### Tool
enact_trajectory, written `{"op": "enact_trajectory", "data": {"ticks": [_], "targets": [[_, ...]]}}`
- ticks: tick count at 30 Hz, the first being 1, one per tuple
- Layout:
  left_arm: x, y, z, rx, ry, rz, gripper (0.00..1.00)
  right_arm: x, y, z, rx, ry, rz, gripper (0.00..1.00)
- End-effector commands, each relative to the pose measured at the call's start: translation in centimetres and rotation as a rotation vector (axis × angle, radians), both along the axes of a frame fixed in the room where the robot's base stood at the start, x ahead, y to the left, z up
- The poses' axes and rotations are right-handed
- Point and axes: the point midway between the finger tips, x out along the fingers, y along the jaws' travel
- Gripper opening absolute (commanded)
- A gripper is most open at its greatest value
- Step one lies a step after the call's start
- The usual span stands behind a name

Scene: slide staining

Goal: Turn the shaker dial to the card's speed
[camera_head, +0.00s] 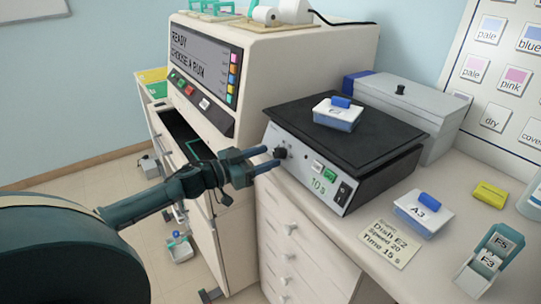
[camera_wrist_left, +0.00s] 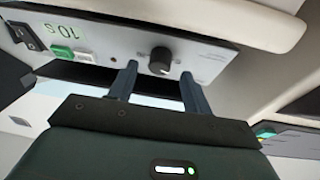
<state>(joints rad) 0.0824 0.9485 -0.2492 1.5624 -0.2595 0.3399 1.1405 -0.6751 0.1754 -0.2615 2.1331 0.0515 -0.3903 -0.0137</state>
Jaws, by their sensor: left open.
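The shaker (camera_head: 325,175) is a light box with a black top plate, standing on the counter. Its dark round dial (camera_head: 280,153) is on the front panel at the left. The panel also has a green and a white button, a "10 s" readout and a black switch. The card (camera_head: 392,243) lies in front of the shaker and reads "Dish E2, Speed 20, Time 15 s". My left gripper (camera_head: 272,159) is open, its blue fingertips close to the dial. In the left wrist view the dial (camera_wrist_left: 160,61) shows between the two fingers, beyond their tips; contact cannot be told. My right gripper is not seen.
A lidded dish (camera_head: 337,119) sits on the shaker plate. A dish marked A3 (camera_head: 421,215), a yellow block (camera_head: 490,195) and a slide holder (camera_head: 484,264) stand on the counter to the right. A large machine (camera_head: 235,75) with a screen stands left of the shaker.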

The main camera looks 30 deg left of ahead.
Motion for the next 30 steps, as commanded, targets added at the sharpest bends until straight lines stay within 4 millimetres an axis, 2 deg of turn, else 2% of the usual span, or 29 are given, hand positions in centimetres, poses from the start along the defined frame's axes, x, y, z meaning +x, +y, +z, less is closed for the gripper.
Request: {"op": "enact_trajectory", "data": {"ticks": [6, 17, 30], "targets": [[1.7, -0.8, 0.0, -0.001, 0.000, 0.001, 0.49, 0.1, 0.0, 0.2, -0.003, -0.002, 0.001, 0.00], [2.0, -1.0, -0.1, 0.000, 0.001, 0.000, 0.49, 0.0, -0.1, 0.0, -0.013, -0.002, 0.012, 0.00], [2.0, -1.0, 0.0, 0.000, 0.000, 0.000, 0.14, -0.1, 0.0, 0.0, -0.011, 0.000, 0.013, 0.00]]}}
